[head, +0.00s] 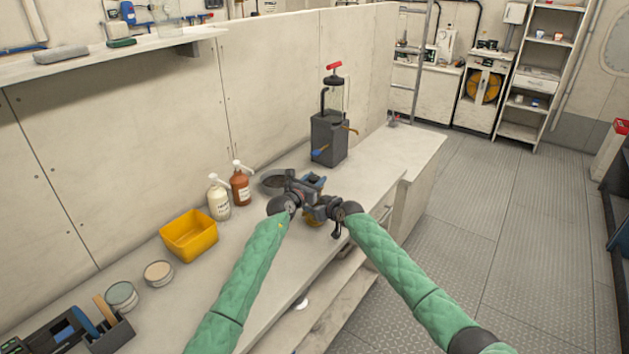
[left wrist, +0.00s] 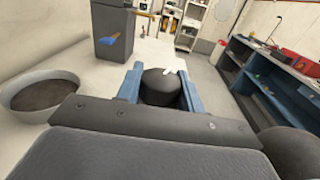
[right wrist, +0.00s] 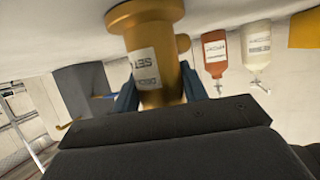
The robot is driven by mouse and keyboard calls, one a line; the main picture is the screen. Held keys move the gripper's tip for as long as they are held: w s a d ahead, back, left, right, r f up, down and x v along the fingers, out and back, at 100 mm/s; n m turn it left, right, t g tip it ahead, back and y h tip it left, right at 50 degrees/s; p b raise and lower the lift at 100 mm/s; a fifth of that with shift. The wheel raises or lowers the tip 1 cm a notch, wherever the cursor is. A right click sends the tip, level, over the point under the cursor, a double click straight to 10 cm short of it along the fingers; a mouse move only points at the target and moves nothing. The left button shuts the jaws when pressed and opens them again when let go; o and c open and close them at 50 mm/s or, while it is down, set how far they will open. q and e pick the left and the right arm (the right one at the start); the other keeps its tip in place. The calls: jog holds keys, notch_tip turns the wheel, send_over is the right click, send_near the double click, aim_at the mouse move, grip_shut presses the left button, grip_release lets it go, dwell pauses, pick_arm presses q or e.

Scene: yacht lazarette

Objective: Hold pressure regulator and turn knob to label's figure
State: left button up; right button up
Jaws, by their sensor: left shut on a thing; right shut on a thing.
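The brass pressure regulator (right wrist: 150,30) fills the gap between my right gripper's fingers (right wrist: 158,90) in the right wrist view. A white label (right wrist: 146,68) on its body carries print that includes "SET"; the figure is not legible. The regulator's dark round knob (left wrist: 160,88) sits between the blue fingers of my left gripper (left wrist: 161,95), with a small white mark at its far edge. In the head view my left gripper (head: 313,183) is above my right gripper (head: 318,212), both close together over the bench. They hide most of the regulator there.
A dark round bowl (head: 272,182) lies just left of the grippers. Two pump bottles (head: 240,186) and a yellow bin (head: 189,236) stand further left. A grey unit (head: 329,139) with a clear cylinder stands behind. The bench (head: 385,155) is clear to its right.

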pick_arm(q)
jog(key=shift+d+r+n+t+y, duration=0.15)
jog(key=shift+n+t+y, duration=0.3)
jog(key=shift+y, duration=0.25)
jog(key=shift+n, duration=0.25)
jog(key=o, duration=1)
jog(key=shift+a, duration=0.2)
jog(key=v, duration=1.2)
jog(key=shift+d, duration=0.2)
jog(key=shift+s, duration=0.1)
